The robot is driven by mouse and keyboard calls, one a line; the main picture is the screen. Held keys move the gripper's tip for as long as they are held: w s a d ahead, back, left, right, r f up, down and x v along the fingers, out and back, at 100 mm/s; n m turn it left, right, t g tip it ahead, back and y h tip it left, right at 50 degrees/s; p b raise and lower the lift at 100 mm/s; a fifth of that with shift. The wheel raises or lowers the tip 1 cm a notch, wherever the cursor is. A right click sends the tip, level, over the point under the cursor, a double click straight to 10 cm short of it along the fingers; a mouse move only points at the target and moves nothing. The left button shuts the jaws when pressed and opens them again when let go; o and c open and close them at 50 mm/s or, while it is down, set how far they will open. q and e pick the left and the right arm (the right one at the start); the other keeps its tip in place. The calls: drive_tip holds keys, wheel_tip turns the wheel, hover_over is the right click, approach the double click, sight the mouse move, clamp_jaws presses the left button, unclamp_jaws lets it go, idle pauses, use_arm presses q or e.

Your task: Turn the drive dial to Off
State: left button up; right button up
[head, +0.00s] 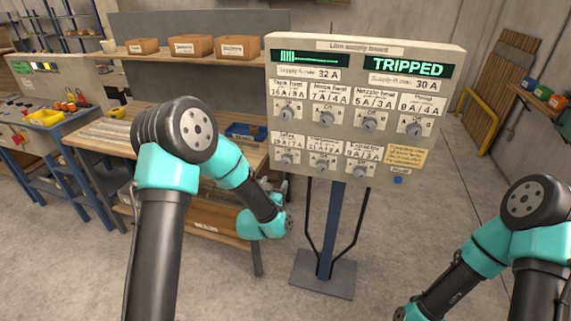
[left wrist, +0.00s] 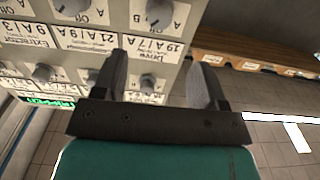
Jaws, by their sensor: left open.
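The drive dial (head: 288,157) is a grey knob at the left end of the lower row on the supply board (head: 450,100). In the left wrist view, which is turned over, the drive dial (left wrist: 160,12) is at the top, with the Drive label below it. Marks A, B and Off surround it; its setting is not clear. My left gripper (left wrist: 160,62) is open and empty, its fingers in front of the board near the Drive label. Only my right arm shows at the right.
Other dials sit close by in two rows. The right display (head: 408,65) reads TRIPPED. A blue button (head: 398,180) is at the lower right, under a yellow note (head: 405,156). A workbench (head: 255,160) with a blue tray (head: 245,131) stands left behind the board.

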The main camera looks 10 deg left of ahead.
sight(285, 165)
use_arm(q)
drive_tip(key=w, duration=1.3)
drive_tip(key=shift+w+d, duration=0.15)
drive_tip(key=shift+d, duration=0.25)
drive_tip(key=c, duration=0.8)
